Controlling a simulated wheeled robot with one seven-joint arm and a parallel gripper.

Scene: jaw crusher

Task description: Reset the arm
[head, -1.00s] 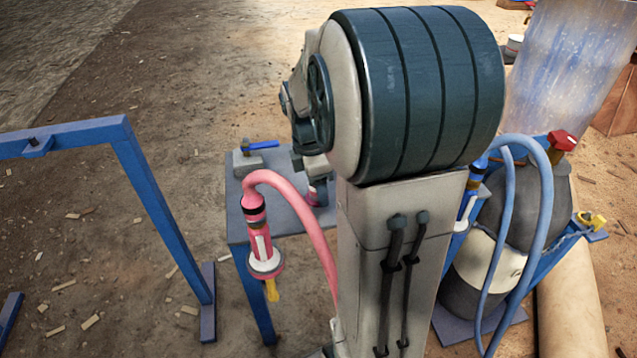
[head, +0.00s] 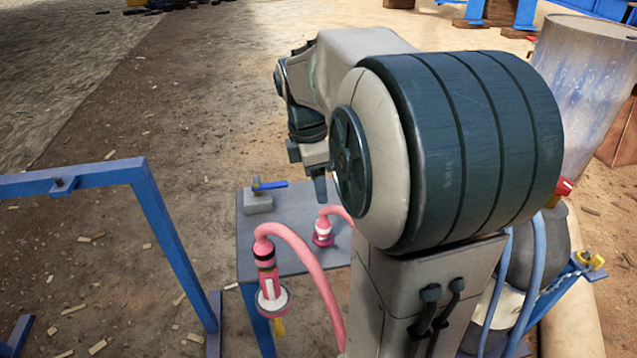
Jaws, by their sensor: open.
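My gripper (head: 321,190) is partly visible in the head view, left of my arm's large dark drum joint. It hangs above the small blue-grey table, with its finger pointing down. It looks empty, and nothing shows between its fingers. Part of it is hidden by my own arm. My arm fills the middle and right of the view.
The table (head: 262,240) carries a grey block with a blue-handled tool (head: 258,200) and a pink hose end (head: 323,232). A pink hose (head: 268,262) with a nozzle hangs at its front. A blue frame (head: 100,175) stands left. A metal drum (head: 580,90) and gas cylinder (head: 545,250) stand right.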

